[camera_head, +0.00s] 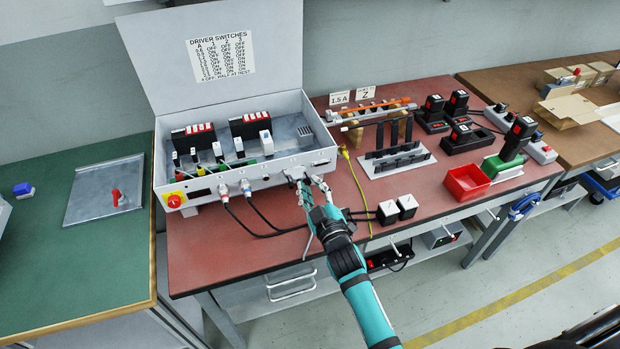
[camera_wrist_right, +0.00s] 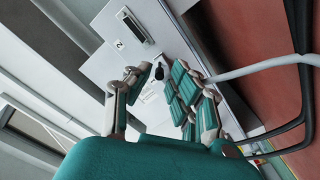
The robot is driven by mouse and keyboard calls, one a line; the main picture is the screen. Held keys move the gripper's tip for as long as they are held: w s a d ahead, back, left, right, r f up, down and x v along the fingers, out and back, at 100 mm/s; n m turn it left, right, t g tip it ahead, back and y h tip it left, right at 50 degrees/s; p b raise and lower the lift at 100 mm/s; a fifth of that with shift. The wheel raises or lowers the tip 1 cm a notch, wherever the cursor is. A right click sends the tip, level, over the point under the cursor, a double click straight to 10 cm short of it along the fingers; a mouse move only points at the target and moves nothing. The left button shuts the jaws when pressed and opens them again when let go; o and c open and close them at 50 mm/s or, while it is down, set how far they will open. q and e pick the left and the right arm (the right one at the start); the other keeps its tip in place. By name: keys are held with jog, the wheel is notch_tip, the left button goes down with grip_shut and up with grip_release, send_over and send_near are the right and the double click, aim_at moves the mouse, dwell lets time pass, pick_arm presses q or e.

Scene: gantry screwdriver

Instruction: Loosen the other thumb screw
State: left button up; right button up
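The grey control box (camera_head: 290,179) stands on the red bench with its lid up. My right gripper (camera_head: 311,186) is at the right part of its front face, over a grey plug (camera_head: 294,173). In the right wrist view my right gripper (camera_wrist_right: 160,82) has its fingers spread, with white panel showing between them. A small dark part (camera_wrist_right: 158,70) lies between the fingertips, close to the right-hand one. I cannot tell whether it is a thumb screw or whether a finger touches it. The fingers hide much of the plug. My left gripper is not in view.
Two cables hang from plugs (camera_head: 246,186) left of my right gripper. A grey cable (camera_wrist_right: 258,67) crosses the wrist view.

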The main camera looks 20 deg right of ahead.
jog(key=m, duration=0.3)
jog(key=shift+r, duration=0.1)
jog(key=m+p, duration=0.1)
jog(key=m, duration=0.1)
jog(key=shift+r+m+p, duration=0.15)
jog(key=shift+m+p, duration=0.2)
jog(key=shift+m, duration=0.05)
jog(key=shift+m+p, duration=0.3)
jog(key=shift+m, duration=0.9)
jog(key=m, duration=0.4)
jog(key=shift+f+m, duration=0.2)
jog(key=shift+m, duration=0.2)
grip_shut()
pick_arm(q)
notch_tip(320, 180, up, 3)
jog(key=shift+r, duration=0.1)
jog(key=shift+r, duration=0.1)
